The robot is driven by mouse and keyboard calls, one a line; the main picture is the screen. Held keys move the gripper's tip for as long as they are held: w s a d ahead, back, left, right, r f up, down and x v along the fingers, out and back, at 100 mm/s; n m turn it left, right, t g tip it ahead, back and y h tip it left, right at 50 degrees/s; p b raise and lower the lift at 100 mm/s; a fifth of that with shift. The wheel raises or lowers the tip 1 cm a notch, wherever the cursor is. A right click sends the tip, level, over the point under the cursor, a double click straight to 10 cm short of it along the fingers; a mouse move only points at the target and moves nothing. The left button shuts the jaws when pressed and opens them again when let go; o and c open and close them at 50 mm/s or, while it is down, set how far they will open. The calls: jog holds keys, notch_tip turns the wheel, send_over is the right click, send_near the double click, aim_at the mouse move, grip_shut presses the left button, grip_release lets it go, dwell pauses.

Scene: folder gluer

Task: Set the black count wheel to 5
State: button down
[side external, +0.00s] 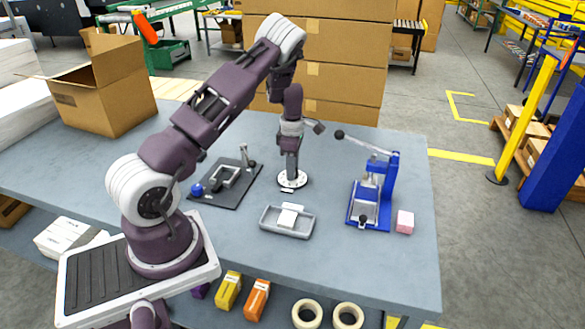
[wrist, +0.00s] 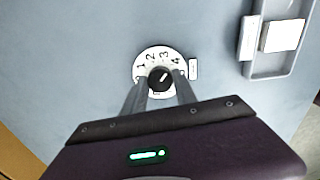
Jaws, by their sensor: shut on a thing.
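The black count wheel (wrist: 159,80) is a round knob on a white dial (wrist: 151,53) with printed numbers. In the wrist view 1, 2, 3 and 4 can be read; my fingers cover other parts of the dial, and no 5 is seen. The white mark on the wheel points up and right, roughly toward the 4. My gripper (wrist: 161,87) is shut on the wheel, one finger on each side. In the side view my gripper (side external: 291,172) points straight down at the white dial (side external: 300,183) on the table, hiding the wheel.
A grey tray (side external: 268,223) with a white block (side external: 289,215) lies in front of the dial. A black plate fixture (side external: 213,203) stands left, a blue lever press (side external: 384,218) right, with a pink block (side external: 405,222) beside it. A small white label (wrist: 193,69) adjoins the dial.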

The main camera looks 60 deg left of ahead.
jog(key=m, duration=0.4)
jog(key=shift+m, duration=2.9)
jog(key=c, duration=1)
grip_release()
jog(key=shift+r, duration=0.15)
notch_tip(320, 180, up, 7)
jog(key=shift+f, duration=0.1)
